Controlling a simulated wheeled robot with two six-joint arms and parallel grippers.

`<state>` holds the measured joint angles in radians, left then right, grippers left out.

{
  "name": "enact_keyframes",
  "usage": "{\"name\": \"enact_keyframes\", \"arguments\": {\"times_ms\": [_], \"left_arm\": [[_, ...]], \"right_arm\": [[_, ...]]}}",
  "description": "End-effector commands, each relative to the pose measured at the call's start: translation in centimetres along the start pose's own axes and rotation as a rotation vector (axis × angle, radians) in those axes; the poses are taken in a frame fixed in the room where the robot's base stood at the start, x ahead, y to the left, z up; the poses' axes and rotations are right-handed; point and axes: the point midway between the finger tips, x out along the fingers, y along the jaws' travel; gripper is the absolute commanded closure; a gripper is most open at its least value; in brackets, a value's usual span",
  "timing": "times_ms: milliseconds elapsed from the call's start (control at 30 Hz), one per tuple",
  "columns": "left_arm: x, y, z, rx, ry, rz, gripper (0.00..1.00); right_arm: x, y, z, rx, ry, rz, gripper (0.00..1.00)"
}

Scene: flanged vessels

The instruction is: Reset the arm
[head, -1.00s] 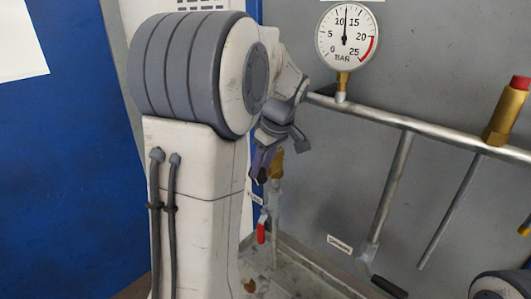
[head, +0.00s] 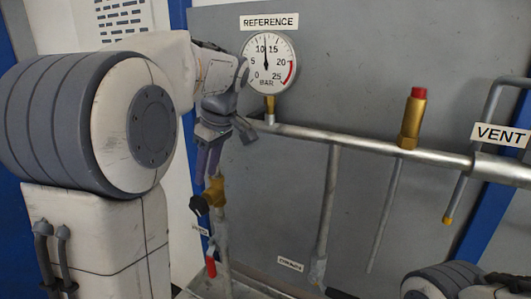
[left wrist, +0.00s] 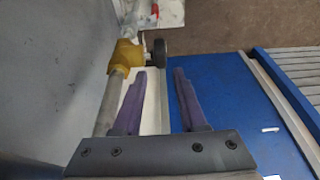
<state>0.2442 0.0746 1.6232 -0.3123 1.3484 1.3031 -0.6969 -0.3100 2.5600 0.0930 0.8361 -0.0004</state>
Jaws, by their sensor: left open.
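My left gripper (head: 207,172) points down in front of the grey panel, with its purple fingers apart. It also shows in the left wrist view (left wrist: 160,74), open, with nothing between the fingers. A brass valve (head: 214,191) with a black knob (head: 200,205) sits on a vertical pipe just below the fingertips in the head view. In the left wrist view, the brass fitting (left wrist: 125,54) lies beyond the left finger. I cannot tell whether the finger touches it. My right gripper is out of view; only part of my right arm shows at the lower right.
A pressure gauge (head: 268,62) under a REFERENCE label (head: 269,21) stands on a long horizontal pipe (head: 360,144). A red-capped brass relief fitting (head: 411,120) and a VENT label (head: 501,136) are further right. A red-handled valve (head: 211,262) is below.

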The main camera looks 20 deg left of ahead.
Motion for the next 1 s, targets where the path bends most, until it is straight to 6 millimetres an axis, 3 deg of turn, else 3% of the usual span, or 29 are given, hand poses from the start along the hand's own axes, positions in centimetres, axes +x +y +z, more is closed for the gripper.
{"name": "enact_keyframes", "arguments": {"times_ms": [133, 233, 367, 433, 600, 700, 833, 1000], "left_arm": [[0.0, 0.1, 0.4, 0.016, -0.003, 0.002, 0.59], [0.1, 0.3, 2.9, 0.128, -0.024, 0.022, 0.59], [0.4, 0.1, 10.3, 0.471, -0.079, 0.085, 0.59], [0.7, -1.1, 15.5, 0.721, -0.116, 0.133, 0.59], [2.1, -7.1, 26.6, 1.340, -0.188, 0.263, 0.59], [3.4, -11.6, 30.9, 1.655, -0.215, 0.335, 0.59], [4.9, -16.1, 33.7, 1.938, -0.231, 0.403, 0.59], [5.9, -18.5, 34.6, 2.087, -0.236, 0.441, 0.59]], "right_arm": [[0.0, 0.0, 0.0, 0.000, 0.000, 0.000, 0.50], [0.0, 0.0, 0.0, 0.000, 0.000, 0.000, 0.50], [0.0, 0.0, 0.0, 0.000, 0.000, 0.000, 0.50], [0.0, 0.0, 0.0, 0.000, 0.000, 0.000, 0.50], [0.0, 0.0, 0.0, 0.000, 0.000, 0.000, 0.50], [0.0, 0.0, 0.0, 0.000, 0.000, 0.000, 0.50], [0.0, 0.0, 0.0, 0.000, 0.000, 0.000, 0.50], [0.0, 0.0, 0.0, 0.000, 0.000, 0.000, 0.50]]}}
